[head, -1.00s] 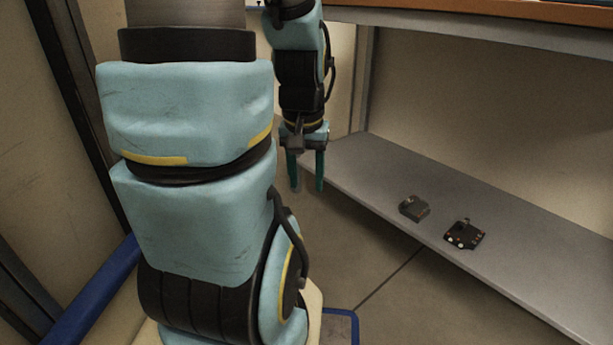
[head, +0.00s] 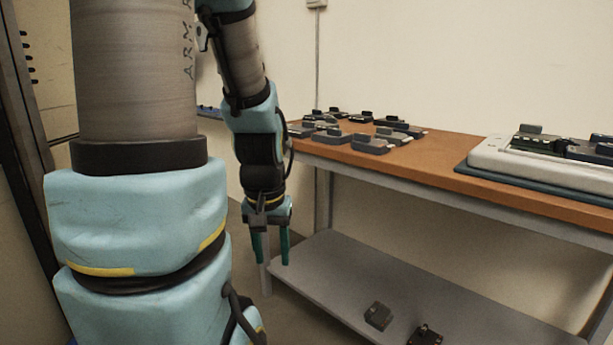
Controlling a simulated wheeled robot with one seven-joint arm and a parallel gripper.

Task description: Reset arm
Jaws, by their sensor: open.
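My gripper (head: 272,248) hangs straight down at the end of my light-blue arm in the head view. Its two green fingers are apart, with nothing between them. It is left of the workbench's near left corner, below the top and in front of the lower shelf's left end. My arm's large links fill the left side of the picture and hide what is behind them.
The workbench has an orange-brown top (head: 437,166) with several dark devices (head: 370,143) at its left end. A pale tray (head: 500,155) with devices is at the right. The grey lower shelf (head: 330,270) holds a small grey box (head: 378,316) and a dark device (head: 425,336). A pale wall stands behind.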

